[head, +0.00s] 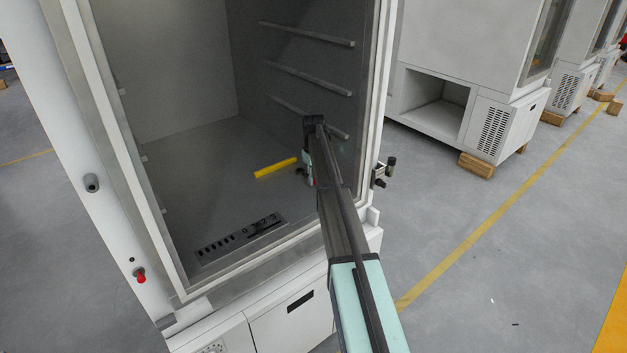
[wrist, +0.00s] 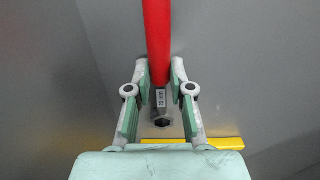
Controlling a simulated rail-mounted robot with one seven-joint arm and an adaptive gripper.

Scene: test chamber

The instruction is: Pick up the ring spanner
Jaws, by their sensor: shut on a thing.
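A long red bar (wrist: 157,35) runs down from the top of the wrist view and passes between my fingers. A grey labelled piece (wrist: 160,100) with a dark end continues below it. My gripper (wrist: 161,70) is shut on the red part, with one finger on each side. In the head view my gripper (head: 307,172) is low inside the open chamber, near its right wall. My arm hides most of the held thing there, so its height above the floor is unclear.
A yellow bar (head: 276,168) lies on the chamber floor left of my gripper. It also shows in the wrist view (wrist: 226,143). Shelf rails (head: 308,78) line the right wall. The door frame (head: 372,110) stands close to my arm.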

